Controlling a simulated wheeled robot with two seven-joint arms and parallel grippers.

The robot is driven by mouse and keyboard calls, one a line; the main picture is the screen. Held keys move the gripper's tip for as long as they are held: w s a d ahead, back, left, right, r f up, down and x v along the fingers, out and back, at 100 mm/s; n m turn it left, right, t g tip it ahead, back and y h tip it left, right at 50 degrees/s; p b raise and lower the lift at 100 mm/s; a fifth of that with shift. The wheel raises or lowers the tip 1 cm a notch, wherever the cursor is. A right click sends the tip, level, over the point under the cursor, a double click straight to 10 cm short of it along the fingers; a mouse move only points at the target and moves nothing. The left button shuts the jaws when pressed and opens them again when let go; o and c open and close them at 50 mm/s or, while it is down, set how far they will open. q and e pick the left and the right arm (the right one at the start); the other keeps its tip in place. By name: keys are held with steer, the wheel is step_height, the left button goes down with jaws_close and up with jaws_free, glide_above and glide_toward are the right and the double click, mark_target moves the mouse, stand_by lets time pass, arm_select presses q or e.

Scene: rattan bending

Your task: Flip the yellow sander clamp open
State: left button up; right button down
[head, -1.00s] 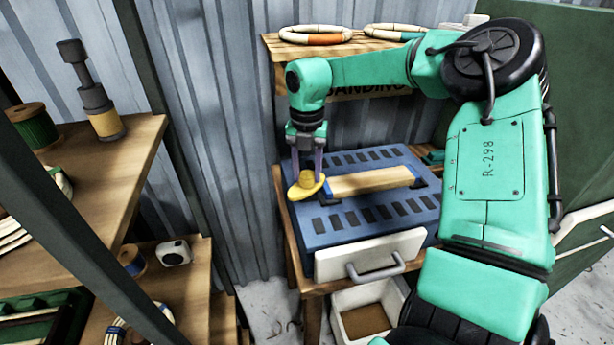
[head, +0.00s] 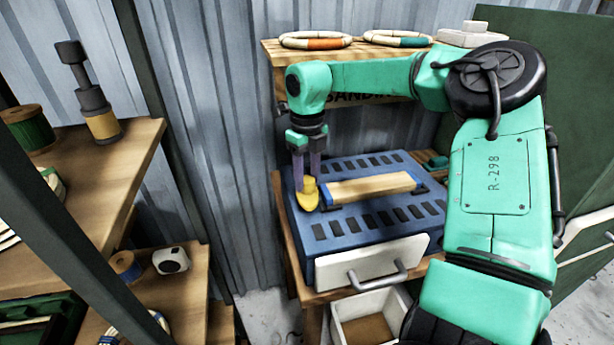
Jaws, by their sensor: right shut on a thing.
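The yellow sander clamp (head: 309,199) is at the left end of the blue slotted sander table (head: 350,232). My right gripper (head: 308,180) points down at the clamp, its purple fingers shut on the clamp's upper part. The clamp stands off the left end of the wooden strip (head: 370,187), which lies on the sander between blue end pieces. The fingers hide part of the clamp, so its exact angle is hard to tell. My left gripper is not in view.
A white drawer front with a grey handle (head: 377,275) is below the sander, above a white bin (head: 368,312). A shelf with coloured rings (head: 316,40) is behind my right arm. Wooden shelving with spools (head: 27,128) stands at left.

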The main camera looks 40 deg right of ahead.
mark_target(307, 180)
steer(key=shift+r+n, duration=0.1)
steer(key=shift+n, duration=0.5)
steer(key=shift+c, duration=2)
jaws_free()
steer(key=shift+r, duration=0.3)
step_height(307, 180, up, 14)
